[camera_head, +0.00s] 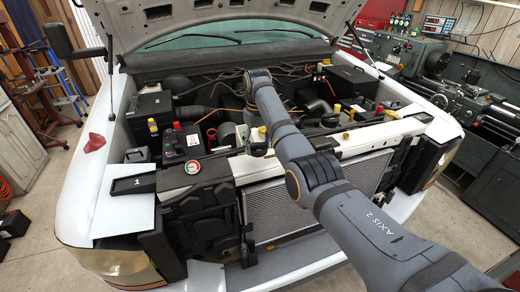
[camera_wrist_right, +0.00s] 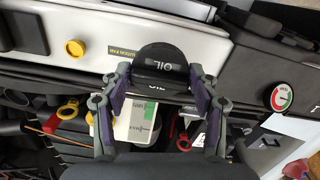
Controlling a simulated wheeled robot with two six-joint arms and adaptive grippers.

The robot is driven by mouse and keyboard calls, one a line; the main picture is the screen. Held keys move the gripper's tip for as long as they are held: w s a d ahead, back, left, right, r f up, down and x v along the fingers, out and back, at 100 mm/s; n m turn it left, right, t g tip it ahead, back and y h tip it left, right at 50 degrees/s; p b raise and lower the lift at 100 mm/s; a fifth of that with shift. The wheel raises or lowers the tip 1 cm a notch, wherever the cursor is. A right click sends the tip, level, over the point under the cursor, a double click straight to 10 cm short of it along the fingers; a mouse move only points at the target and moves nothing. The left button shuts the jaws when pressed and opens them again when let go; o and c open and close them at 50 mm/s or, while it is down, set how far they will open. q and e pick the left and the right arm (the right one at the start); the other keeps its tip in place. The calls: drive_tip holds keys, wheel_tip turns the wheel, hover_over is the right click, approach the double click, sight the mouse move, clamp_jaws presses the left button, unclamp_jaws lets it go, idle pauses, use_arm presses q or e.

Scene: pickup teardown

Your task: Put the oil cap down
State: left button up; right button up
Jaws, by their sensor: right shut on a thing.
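The oil cap (camera_wrist_right: 168,60) is black with "OIL" in white letters. In the right wrist view my right gripper (camera_wrist_right: 158,82) is shut on it, with one finger on each side. The cap is in front of the pale front rail in that view; I cannot tell whether it touches anything below. In the head view my right gripper (camera_head: 257,143) is over the front of the engine bay, partly hidden by my own arm, and the cap is hard to make out there. My left gripper is not in view.
A black tray marked 1 (camera_head: 132,185) lies on a pale sheet at the left fender. A red-green gauge cap (camera_head: 193,167) sits on the front rail (camera_head: 222,164). The raised hood (camera_head: 220,14) is overhead.

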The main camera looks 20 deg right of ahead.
sight(259, 159)
drive_tip(key=shift+s+f, duration=0.15)
drive_tip(key=shift+f, duration=0.1)
drive_tip(key=f, duration=0.2)
drive_tip(key=w+f, duration=0.1)
drive_tip(key=shift+d+f, duration=0.2)
drive_tip(key=shift+d, duration=0.05)
drive_tip(key=shift+w+d+f, duration=0.3)
drive_tip(key=shift+w+f, duration=0.05)
drive_tip(key=shift+w, duration=0.1)
drive_tip(key=o, duration=0.7)
drive_tip(key=shift+s+a, duration=0.1)
drive_tip(key=shift+s, duration=0.05)
drive_tip(key=shift+o, duration=1.3)
drive_tip(key=shift+s+a+r, duration=0.1)
drive_tip(key=shift+s+r, duration=0.05)
drive_tip(key=shift+r, duration=0.05)
drive_tip(key=shift+o, duration=0.7)
drive_tip(key=shift+r, duration=0.1)
wheel_tip(259, 159, up, 5)
drive_tip(key=b, duration=0.3)
wheel_tip(259, 159, up, 6)
drive_tip(key=shift+a+f+b, duration=0.1)
drive_tip(key=shift+f+b, duration=0.15)
drive_tip(key=shift+b, duration=0.3)
drive_tip(key=shift+r, duration=0.7)
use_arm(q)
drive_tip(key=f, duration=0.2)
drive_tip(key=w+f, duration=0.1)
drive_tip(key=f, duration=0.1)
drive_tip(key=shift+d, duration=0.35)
